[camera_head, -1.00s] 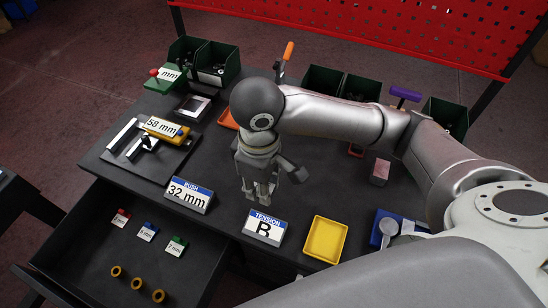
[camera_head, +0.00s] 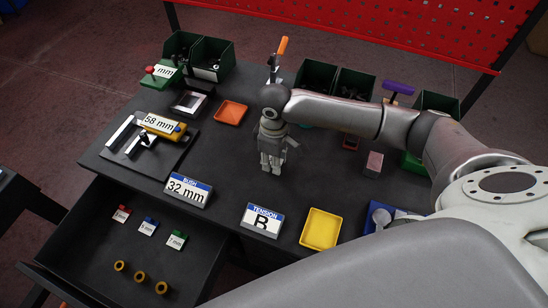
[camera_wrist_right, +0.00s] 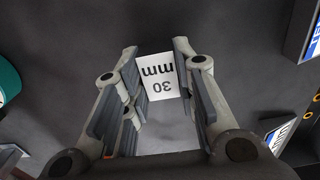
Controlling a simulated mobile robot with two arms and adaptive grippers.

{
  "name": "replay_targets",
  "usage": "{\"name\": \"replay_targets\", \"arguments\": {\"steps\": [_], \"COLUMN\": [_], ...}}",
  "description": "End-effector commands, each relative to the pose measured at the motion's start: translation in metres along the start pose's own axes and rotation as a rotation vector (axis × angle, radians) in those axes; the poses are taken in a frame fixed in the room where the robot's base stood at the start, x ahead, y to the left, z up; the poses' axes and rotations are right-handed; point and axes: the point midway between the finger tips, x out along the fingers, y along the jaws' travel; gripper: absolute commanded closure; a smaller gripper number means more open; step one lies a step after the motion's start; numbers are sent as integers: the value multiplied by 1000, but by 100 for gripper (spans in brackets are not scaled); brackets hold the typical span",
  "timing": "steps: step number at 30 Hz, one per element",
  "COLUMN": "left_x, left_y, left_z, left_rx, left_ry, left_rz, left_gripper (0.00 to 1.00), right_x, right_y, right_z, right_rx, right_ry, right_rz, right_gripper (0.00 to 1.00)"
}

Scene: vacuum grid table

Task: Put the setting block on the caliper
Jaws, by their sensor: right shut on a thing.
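My right gripper (camera_head: 271,168) points down over the middle of the table. In the right wrist view my right gripper (camera_wrist_right: 157,65) is shut on a block with a white "30 mm" label (camera_wrist_right: 160,76), seen upside down between the fingers. In the head view the gripper hides this block. What looks like the caliper, a dark plate with pale bars (camera_head: 119,132), lies at the left of the table, apart from the gripper. My left gripper is not in view.
A "BUSH 32 mm" sign (camera_head: 187,191), a "TENSION B" sign (camera_head: 262,220) and a yellow tray (camera_head: 321,229) line the front edge. An orange tray (camera_head: 230,112) lies behind the gripper. Green bins (camera_head: 318,80) stand at the back. An open drawer (camera_head: 100,250) juts out at front left.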

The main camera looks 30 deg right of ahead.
Motion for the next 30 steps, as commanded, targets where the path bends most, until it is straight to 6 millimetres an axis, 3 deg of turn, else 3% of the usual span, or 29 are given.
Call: {"name": "replay_targets", "arguments": {"steps": [13, 14, 18, 30], "left_x": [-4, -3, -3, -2], "left_y": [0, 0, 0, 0], "left_z": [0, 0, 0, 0], "left_rx": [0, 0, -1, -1], "left_ry": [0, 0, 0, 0], "left_rz": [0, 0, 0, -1], "left_gripper": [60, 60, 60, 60], "right_x": [9, 9, 9, 4], "right_y": [0, 0, 0, 0], "right_z": [-1, 0, 0, -1], "right_rx": [1, 1, 1, 1], "right_ry": [2, 2, 2, 3], "right_rz": [1, 1, 1, 1], "right_gripper": [100, 71, 53, 52]}}
